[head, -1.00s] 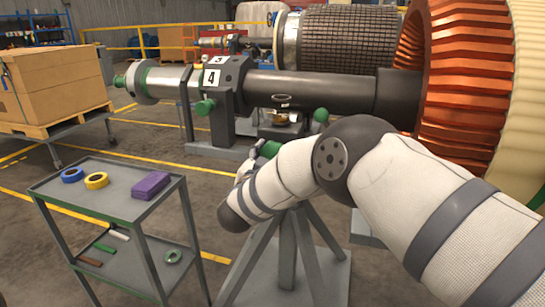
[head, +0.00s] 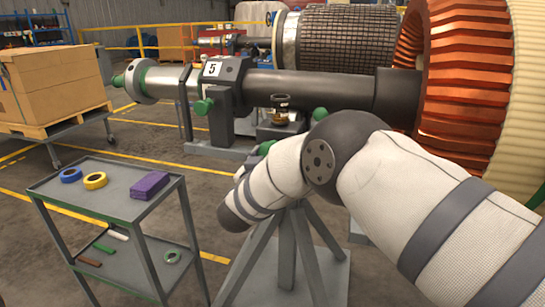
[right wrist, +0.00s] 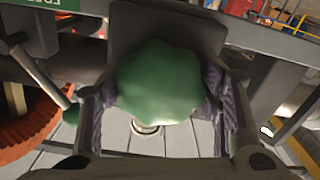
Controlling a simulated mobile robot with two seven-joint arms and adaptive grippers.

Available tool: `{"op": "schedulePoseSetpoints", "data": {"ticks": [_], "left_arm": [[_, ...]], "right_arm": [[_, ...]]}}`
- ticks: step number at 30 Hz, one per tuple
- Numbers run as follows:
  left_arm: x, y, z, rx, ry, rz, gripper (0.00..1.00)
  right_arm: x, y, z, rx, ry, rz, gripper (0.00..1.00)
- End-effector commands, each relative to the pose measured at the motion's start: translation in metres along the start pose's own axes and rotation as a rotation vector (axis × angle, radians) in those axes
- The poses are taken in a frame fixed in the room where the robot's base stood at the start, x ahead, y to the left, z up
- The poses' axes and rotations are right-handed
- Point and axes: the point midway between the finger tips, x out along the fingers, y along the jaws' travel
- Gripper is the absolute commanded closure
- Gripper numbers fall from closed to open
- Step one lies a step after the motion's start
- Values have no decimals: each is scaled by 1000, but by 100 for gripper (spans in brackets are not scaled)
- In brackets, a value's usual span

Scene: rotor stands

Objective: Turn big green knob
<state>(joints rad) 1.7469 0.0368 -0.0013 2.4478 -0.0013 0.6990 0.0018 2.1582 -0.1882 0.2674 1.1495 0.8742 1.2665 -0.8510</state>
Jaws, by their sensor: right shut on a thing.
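The big green knob (right wrist: 160,82) fills the middle of the right wrist view, with a lobed, rounded face. My right gripper (right wrist: 162,112) is shut on it, with its ridged finger pads pressed on the knob's left and right sides. In the head view, my right arm covers most of this area, and only a bit of green (head: 265,147) shows beyond it. A sign on the grey stand (head: 223,95) under the shaft reads 5. My left gripper is not in view.
A grey cart (head: 125,208) at the left carries tape rolls (head: 96,181) and a purple box (head: 150,185). A long dark shaft (head: 320,90) runs to the large copper-coloured winding (head: 455,80). A smaller green knob (head: 203,106) sits on the stand. Open floor lies between cart and stand.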

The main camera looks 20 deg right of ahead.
Motion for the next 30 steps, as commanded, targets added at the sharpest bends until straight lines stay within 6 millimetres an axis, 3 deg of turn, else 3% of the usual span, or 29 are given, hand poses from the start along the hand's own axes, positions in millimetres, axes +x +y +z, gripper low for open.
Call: {"op": "schedulePoseSetpoints", "data": {"ticks": [10,11,13,23,26,30], "left_arm": [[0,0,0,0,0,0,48],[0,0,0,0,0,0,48],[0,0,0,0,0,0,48],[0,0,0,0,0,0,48],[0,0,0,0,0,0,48],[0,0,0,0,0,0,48]], "right_arm": [[0,0,-1,0,2,1,70],[0,0,-1,0,2,1,35],[0,0,-1,0,2,1,21],[-2,0,0,0,0,-1,21],[-18,-2,-1,-1,-1,-3,21],[-56,-1,-1,-2,1,-5,21]]}}
